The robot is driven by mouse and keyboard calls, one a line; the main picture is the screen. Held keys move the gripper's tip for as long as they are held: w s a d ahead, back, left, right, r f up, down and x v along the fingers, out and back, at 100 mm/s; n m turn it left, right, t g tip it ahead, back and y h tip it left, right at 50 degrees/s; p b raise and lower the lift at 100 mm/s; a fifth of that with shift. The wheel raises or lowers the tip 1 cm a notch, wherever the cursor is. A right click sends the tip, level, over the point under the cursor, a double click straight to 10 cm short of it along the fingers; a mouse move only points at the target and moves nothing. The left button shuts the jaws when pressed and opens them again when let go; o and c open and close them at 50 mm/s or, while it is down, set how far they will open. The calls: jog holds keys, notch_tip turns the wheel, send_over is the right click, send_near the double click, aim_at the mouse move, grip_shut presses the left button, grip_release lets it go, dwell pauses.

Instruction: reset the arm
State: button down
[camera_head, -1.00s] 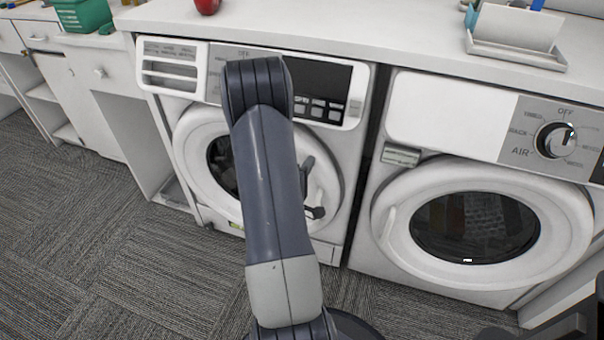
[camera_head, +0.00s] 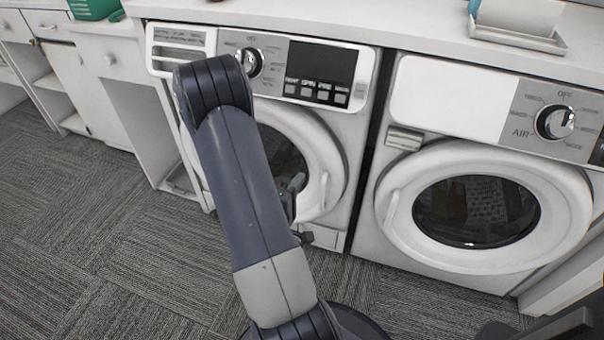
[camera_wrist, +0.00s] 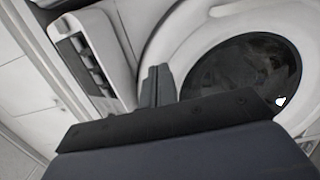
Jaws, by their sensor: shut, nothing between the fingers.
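My arm rises from the bottom of the head view and leans left in front of the left washing machine (camera_head: 345,150). My gripper is mostly hidden behind the arm there; a small grey part of it (camera_head: 296,184) shows at the arm's right edge, in front of the washer's round door. In the wrist view my gripper (camera_wrist: 157,78) is shut and empty, its fingers together in front of a white machine front with a round dark door window (camera_wrist: 245,80).
A second front-loader (camera_head: 475,205) stands to the right, its door closed. A white counter (camera_head: 400,30) runs above both machines, with a tray (camera_head: 518,38) at the back right. A green basket (camera_head: 92,8) sits at upper left. Carpet (camera_head: 85,230) at left is clear.

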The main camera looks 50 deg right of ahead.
jog(key=shift+s+a, duration=0.1)
jog(key=shift+a, duration=0.2)
jog(key=shift+d, duration=0.1)
